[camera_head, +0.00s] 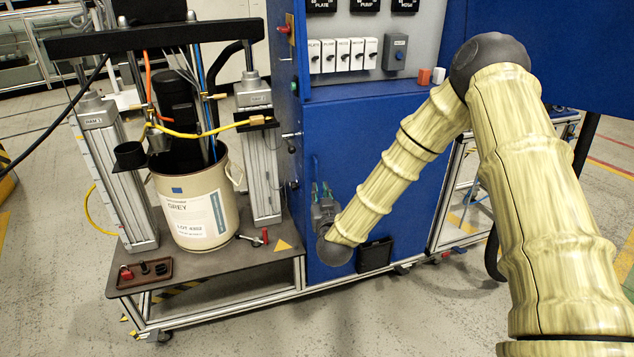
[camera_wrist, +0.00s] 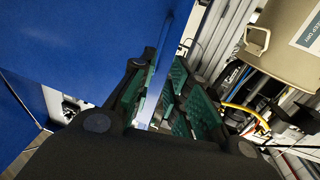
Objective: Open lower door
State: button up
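The lower door (camera_head: 385,165) is a flat blue panel on the front of the cabinet and looks closed. A slim upright blue handle (camera_head: 315,167) shows near its left edge. My gripper (camera_head: 322,192) is at that left edge, just below the visible part of the handle. In the wrist view my gripper (camera_wrist: 163,92) has its green-padded fingers apart, with a narrow bluish strip between them. The blue door (camera_wrist: 85,40) fills the left of that view. Whether the fingers touch the strip is unclear.
A cream drum (camera_head: 192,200) stands between ram posts on the bench (camera_head: 215,264) at left. A black box (camera_head: 375,255) sits low on the cabinet, right of my gripper. The floor in front is clear.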

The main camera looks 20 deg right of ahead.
aim_at(317, 173)
jog(key=w, duration=0.3)
jog(key=w+d, duration=0.1)
jog(key=w, duration=0.3)
jog(key=w+d, duration=0.1)
jog(key=w, duration=0.2)
jog(key=shift+w+r, duration=0.2)
jog(key=shift+w, duration=0.2)
jog(key=shift+c, duration=0.2)
grip_shut()
